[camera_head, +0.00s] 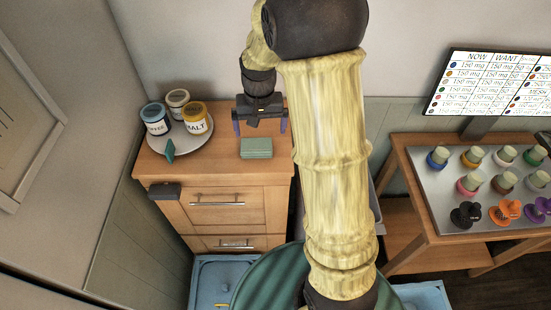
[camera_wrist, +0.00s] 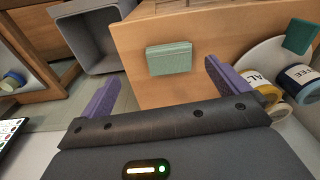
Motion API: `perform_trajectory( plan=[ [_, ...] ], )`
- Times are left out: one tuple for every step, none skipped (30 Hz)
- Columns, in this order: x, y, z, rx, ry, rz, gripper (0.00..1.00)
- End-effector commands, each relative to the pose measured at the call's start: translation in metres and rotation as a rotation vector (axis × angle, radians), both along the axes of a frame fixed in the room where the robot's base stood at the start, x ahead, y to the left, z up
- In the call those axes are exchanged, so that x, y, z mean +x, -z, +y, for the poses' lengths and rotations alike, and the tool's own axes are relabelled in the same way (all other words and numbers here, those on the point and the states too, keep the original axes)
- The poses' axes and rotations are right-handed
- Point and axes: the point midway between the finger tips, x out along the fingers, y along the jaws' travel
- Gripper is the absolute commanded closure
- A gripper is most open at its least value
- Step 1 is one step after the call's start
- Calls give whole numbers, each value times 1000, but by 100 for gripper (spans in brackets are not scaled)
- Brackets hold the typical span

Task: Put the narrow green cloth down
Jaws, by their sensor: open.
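A pale green folded cloth (camera_head: 256,148) lies flat on the wooden cabinet top (camera_head: 222,160), near its right end. It also shows in the wrist view (camera_wrist: 169,58), beyond and between my fingers. I take it as the narrow green cloth. My gripper (camera_head: 260,127) is open and empty. Its purple fingers are apart from each other, and neither is seen touching the cloth. A darker green piece (camera_head: 169,150) is at the front rim of the round tray; it shows in the wrist view too (camera_wrist: 299,36).
The round tray (camera_head: 205,145) holds a coffee jar (camera_head: 155,118), a salt jar (camera_head: 196,117) and another jar (camera_head: 178,103). A dark block (camera_head: 164,190) is at the cabinet's front left edge. A grey bin (camera_wrist: 95,38) stands beside the cabinet. A table (camera_head: 405,160) with bottles is at right.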

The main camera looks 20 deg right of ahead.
Motion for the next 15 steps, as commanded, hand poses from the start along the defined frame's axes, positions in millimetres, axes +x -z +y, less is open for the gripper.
perform_trajectory(
  plan=[
    [-18, -5, 0, 0, -22, -18, 0],
    [-28, -6, 0, -2, -36, -29, 0],
    [-40, -8, 0, -5, -56, -44, 0],
    [-50, -9, 0, -6, -70, -54, 0],
    [-60, -9, 0, -8, -85, -64, 0],
    [-73, -10, 0, -11, -104, -79, 0],
    [-83, -11, 0, -14, -119, -91, 0],
    [-93, -11, 0, -16, -134, -102, 0],
    [-106, -11, 0, -20, -154, -116, 0],
    [-115, -11, 1, -23, -167, -125, 0],
    [-123, -10, 1, -26, -180, -134, 0],
    [-133, -10, 1, -30, -196, -144, 0],
    [-139, -9, 1, -32, -206, -150, 0],
    [-144, -9, 1, -35, -213, -154, 0],
    [-149, -8, 1, -37, -220, -160, 0]
  ],
)
